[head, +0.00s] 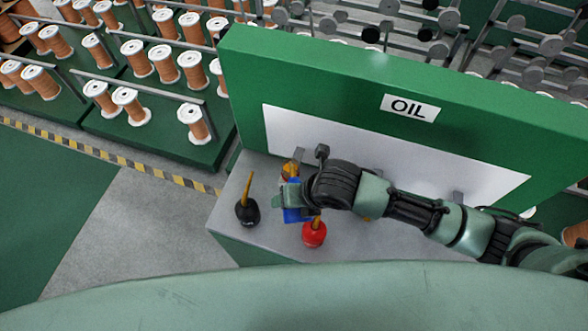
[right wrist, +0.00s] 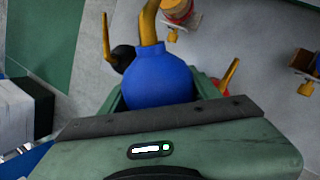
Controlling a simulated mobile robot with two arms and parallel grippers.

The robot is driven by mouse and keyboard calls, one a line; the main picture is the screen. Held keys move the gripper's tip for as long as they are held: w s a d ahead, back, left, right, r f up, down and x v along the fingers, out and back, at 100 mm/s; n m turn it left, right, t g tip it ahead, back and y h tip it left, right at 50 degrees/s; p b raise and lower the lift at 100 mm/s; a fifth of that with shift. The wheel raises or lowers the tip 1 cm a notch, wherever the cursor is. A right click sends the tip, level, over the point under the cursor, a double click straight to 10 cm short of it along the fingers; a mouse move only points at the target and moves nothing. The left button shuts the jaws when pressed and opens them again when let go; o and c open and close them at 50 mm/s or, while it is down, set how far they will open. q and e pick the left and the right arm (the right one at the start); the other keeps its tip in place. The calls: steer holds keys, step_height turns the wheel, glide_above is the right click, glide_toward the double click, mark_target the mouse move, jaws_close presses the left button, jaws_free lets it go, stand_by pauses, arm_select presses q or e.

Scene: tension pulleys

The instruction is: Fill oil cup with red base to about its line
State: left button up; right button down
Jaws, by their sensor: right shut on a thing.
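My right gripper (head: 290,198) is shut on a blue oil can (head: 297,215), above the grey bench top. In the right wrist view the blue can (right wrist: 160,82) sits between the fingers, and its yellow spout (right wrist: 148,22) runs up out of the top edge. An oil cup with a red part (right wrist: 180,10) shows just right of the spout, apart from it in the picture. Its oil level and line cannot be read. In the head view an amber cup (head: 289,170) shows beside the gripper, partly hidden. My left gripper is in neither view.
A black oil can (head: 247,212) and a red oil can (head: 314,234), both with yellow spouts, stand on the bench (head: 232,200). Another cup (right wrist: 303,62) is at the wrist view's right edge. A green panel marked OIL (head: 408,107) stands behind.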

steer(key=shift+r, duration=0.2)
stand_by(0.3)
steer(key=shift+w+r+g, duration=0.15)
steer(key=shift+r+g, duration=0.1)
steer(key=shift+g, duration=0.05)
stand_by(1.4)
steer(key=shift+s+f+t+b, duration=0.2)
steer(key=shift+f+t+b, duration=0.5)
steer(key=shift+f+b, duration=0.55)
steer(key=shift+f+t+b, duration=0.2)
steer(key=shift+t+b, duration=0.1)
steer(key=shift+t, duration=0.1)
